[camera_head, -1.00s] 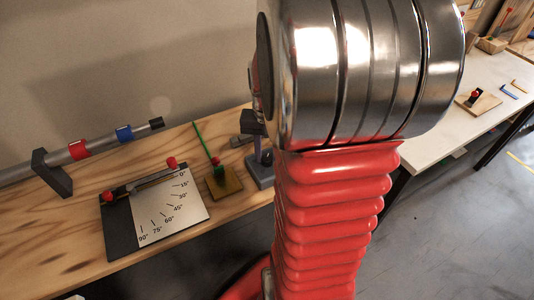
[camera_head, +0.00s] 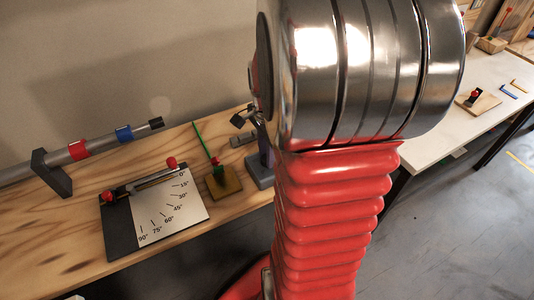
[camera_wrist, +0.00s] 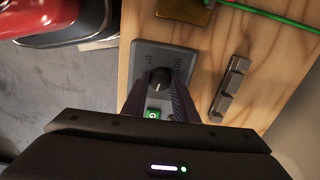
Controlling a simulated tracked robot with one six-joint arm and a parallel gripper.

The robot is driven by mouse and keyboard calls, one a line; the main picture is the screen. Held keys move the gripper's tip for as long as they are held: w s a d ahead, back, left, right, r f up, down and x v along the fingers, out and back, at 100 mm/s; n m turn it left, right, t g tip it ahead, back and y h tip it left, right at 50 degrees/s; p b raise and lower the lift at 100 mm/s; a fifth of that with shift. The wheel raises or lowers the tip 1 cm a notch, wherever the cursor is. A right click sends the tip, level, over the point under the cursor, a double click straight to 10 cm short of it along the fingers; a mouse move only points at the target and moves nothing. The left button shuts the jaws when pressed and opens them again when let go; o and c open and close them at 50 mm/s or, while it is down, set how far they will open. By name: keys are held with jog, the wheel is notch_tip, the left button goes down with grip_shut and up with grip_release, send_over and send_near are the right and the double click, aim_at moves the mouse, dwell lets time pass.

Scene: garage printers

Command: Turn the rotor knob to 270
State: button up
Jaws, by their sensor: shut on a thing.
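The rotor knob (camera_wrist: 159,79) is a small dark round knob with a pale pointer line, on a grey box (camera_wrist: 150,52) with markings on its face. In the wrist view my gripper (camera_wrist: 159,86) has a finger on each side of the knob and is shut on it. A green label (camera_wrist: 153,114) shows on the box between the fingers. The exact angle of the pointer is too small to read. In the head view the grey box (camera_head: 261,177) stands on the wooden bench, partly hidden by my arm, and the knob is not clear.
A wooden-yellow plate with a green rod (camera_head: 222,183) stands left of the box. A grey stepped block (camera_wrist: 230,88) lies beside the box. An angle board (camera_head: 170,208) and a pipe with red and blue bands (camera_head: 100,143) are further left.

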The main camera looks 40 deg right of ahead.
jog(key=m, duration=0.7)
dwell(0.6)
jog(key=o, duration=1.1)
jog(key=shift+c, duration=0.2)
jog(key=shift+r, duration=0.1)
notch_tip(320, 180, up, 14)
jog(key=shift+f, duration=0.2)
